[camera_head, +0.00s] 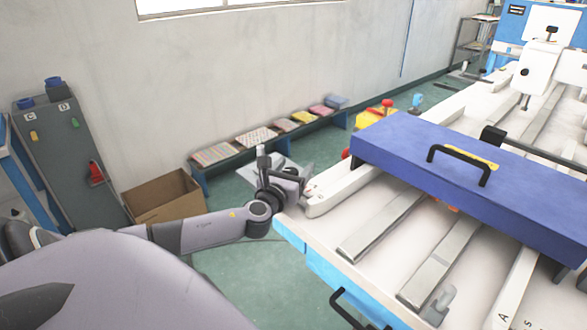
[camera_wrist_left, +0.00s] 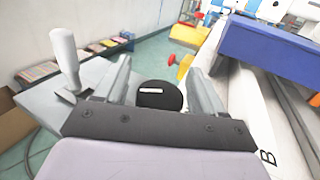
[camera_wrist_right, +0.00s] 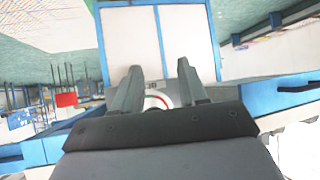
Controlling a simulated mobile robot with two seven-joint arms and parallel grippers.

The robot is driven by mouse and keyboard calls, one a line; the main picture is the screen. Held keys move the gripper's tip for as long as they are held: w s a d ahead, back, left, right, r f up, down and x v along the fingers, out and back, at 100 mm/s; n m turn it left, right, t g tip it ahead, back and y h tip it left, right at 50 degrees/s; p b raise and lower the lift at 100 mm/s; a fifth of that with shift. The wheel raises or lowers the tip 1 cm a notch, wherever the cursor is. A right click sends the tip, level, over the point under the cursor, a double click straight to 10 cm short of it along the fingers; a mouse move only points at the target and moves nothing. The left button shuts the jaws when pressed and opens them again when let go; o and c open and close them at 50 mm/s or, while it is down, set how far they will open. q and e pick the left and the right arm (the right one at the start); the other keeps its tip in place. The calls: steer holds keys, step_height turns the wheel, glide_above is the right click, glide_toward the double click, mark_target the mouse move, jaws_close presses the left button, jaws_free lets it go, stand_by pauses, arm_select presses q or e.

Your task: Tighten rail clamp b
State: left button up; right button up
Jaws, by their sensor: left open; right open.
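My left gripper (camera_head: 300,180) is open at the near left end of the white bench. In the left wrist view its fingers (camera_wrist_left: 160,90) stand apart on either side of a black round knob (camera_wrist_left: 160,97) with a white mark. I cannot tell whether they touch it. The knob lies beside the white rail marked B (camera_wrist_left: 255,110) and appears to belong to rail clamp b. The gripper hides it in the head view. My right gripper (camera_wrist_right: 155,85) is open and empty, outside the head view.
A blue slab (camera_head: 460,175) with a black handle lies across the bench rails. A grey lever (camera_head: 438,306) sits near the rail marked A. A cardboard box (camera_head: 165,195) and a low shelf (camera_head: 265,137) stand by the wall. A blue-framed white cabinet (camera_wrist_right: 130,40) faces my right gripper.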

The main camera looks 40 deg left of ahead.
arm_select(q)
steer(key=c, duration=1.1)
steer(key=shift+o, duration=0.3)
steer(key=shift+f+m+h+b, duration=0.2)
steer(key=shift+m+h+b, duration=0.4)
steer(key=shift+h+b, duration=0.3)
steer(key=m+h+b, duration=0.1)
steer(key=h+b, duration=0.1)
steer(key=b, duration=0.1)
steer(key=m+t+h+b, duration=0.1)
steer(key=h+b, duration=0.1)
steer(key=shift+w+d+f+m, duration=0.1)
steer(key=shift+d+f+m, duration=0.05)
steer(key=shift+d+m, duration=0.15)
steer(key=m+h+b, duration=0.1)
steer(key=h+b, duration=0.1)
steer(key=b, duration=0.2)
steer(key=shift+d+m+h, duration=0.15)
steer(key=shift+m+h, duration=0.15)
steer(key=shift+m+h+b, duration=0.3)
steer(key=shift+h+b, duration=0.2)
steer(key=shift+b, duration=0.4)
steer(key=shift+d+r+h+b, duration=0.1)
steer(key=shift+r+h+b, duration=0.25)
steer(key=shift+b, duration=0.15)
